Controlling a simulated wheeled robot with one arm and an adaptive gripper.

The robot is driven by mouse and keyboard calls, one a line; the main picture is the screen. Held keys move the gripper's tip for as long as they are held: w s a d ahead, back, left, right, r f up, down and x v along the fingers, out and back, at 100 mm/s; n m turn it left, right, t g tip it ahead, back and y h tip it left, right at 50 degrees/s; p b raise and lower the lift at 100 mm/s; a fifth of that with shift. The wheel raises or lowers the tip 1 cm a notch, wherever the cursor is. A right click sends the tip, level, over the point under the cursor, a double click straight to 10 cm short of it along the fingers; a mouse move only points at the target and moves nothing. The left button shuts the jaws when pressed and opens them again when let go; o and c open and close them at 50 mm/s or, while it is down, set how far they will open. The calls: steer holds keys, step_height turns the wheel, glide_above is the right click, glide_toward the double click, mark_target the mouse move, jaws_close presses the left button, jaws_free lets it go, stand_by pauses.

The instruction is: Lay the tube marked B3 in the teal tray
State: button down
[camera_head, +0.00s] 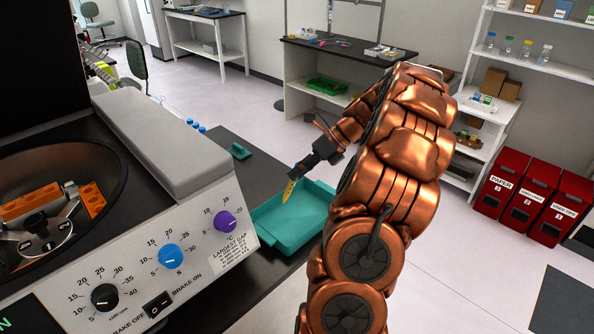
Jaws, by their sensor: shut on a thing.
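My gripper (297,172) is shut on a tube (288,191) with a yellow lower part, which it holds tilted, tip down. The tube hangs above the teal tray (300,232), near its left and far side. Any mark on the tube is too small to read. The teal tray lies on the dark bench to the right of the centrifuge, and its right side is partly hidden by my copper-coloured arm. Whether the tube touches the tray cannot be told.
The centrifuge (180,222) with its knobs and open bowl stands close on the left. A small teal item (239,151) and several blue-capped tubes (196,127) are on the bench behind the tray. Red bins (533,197) stand on the floor at right.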

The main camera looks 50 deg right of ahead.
steer(key=shift+f+b, duration=1.45)
steer(key=shift+f, duration=2.4)
steer(key=c, duration=0.9)
jaws_free()
steer(key=shift+c, duration=0.2)
steer(key=v, duration=1.2)
steer(key=shift+s, duration=0.1)
